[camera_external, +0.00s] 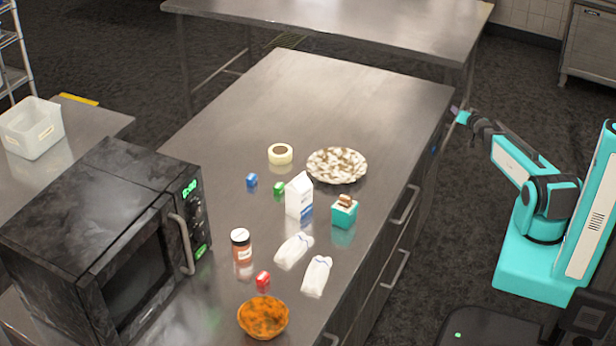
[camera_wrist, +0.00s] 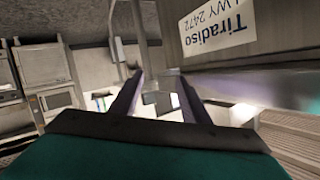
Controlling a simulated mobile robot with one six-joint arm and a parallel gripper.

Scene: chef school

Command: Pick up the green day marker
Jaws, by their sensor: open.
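The green day marker (camera_external: 279,188) is a small green block on the steel table, in the external view. It sits just left of a white carton (camera_external: 299,196) and right of a small blue block (camera_external: 252,180). My gripper (camera_external: 457,113) is off the table's right edge, well away from the green marker. In the wrist view my gripper (camera_wrist: 158,82) shows its two fingers spread with nothing held between them. I cannot make out the green marker in the wrist view.
A microwave (camera_external: 100,240) stands left. The table's far part is clear.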

